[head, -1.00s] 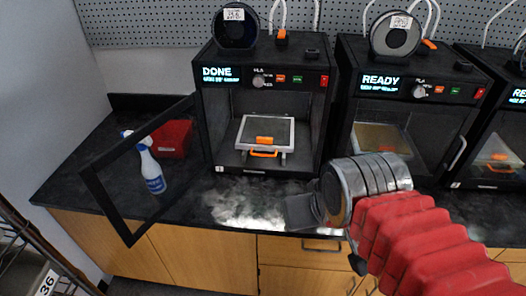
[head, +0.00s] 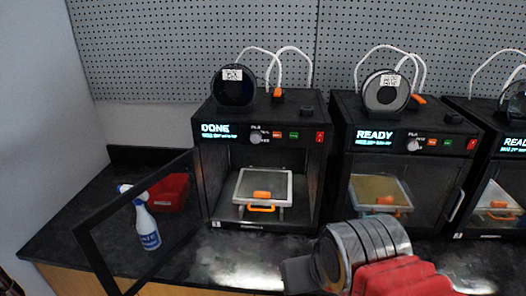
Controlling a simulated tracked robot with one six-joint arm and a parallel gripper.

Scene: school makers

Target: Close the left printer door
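The left printer (head: 262,226) is a black box whose screen reads DONE. Its door (head: 99,260) is a black frame with a clear pane, swung wide open to the left from the printer's left edge. Inside the printer is a build plate (head: 280,178) with an orange handle and a small orange part on it. My gripper (head: 290,272) is in front of the counter, low and right of the left printer's opening, well apart from the door. Its finger end points left and looks dark and flat; whether the fingers are apart does not show.
A spray bottle (head: 146,222) and a red bin (head: 172,192) stand on the black counter, seen through or beside the open door. A middle printer (head: 375,226) reading READY has its door shut. Another printer (head: 500,195) stands far right.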

